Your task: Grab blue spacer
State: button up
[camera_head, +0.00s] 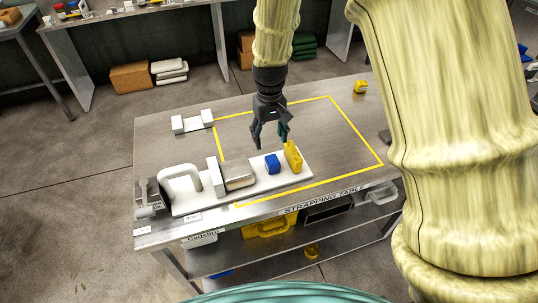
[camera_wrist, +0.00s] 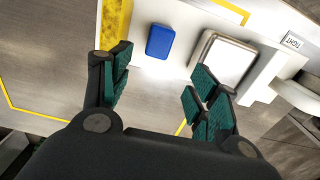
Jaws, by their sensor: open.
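The blue spacer (camera_head: 272,164) is a small blue block on the white board (camera_head: 210,203), between a silver-topped block (camera_head: 237,174) and a yellow piece (camera_head: 292,156). In the wrist view the blue spacer (camera_wrist: 160,41) lies beyond the fingertips, roughly between the two fingers' lines. My gripper (camera_head: 270,136) is above the table, just behind the blue spacer, pointing down. In the wrist view my gripper (camera_wrist: 161,85) has its green-padded fingers spread wide with nothing between them.
A white handle (camera_head: 180,177) stands at the board's left end. A white bracket (camera_head: 192,122) sits at the table's back left, and a small yellow object (camera_head: 361,87) at the back right. The yellow-taped area of the steel table (camera_head: 335,140) is mostly clear.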

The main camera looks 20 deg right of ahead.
aim_at(273, 159)
jog(key=shift+s+f, duration=0.1)
jog(key=shift+f, duration=0.15)
jog(key=shift+s+d+f+p, duration=0.15)
jog(key=shift+s+f+p, duration=0.35)
jog(key=shift+s+f, duration=0.45)
jog(key=f, duration=0.1)
jog(key=w+f, duration=0.1)
jog(key=shift+w+f, duration=0.25)
jog(key=shift+f, duration=0.1)
jog(key=shift+s+f+p, duration=0.15)
jog(key=shift+s+p, duration=0.35)
jog(key=shift+s, duration=0.05)
jog(key=f, duration=0.1)
jog(key=f+p, duration=0.1)
jog(key=f, duration=0.1)
jog(key=shift+w+d, duration=0.15)
jog(key=shift+w, duration=0.05)
jog(key=shift+s+f+p, duration=0.2)
jog(key=shift+f+p, duration=0.15)
jog(key=shift+f, duration=0.3)
jog(key=shift+w+f, duration=0.1)
jog(key=shift+f, duration=0.05)
jog(key=c, duration=1.1)
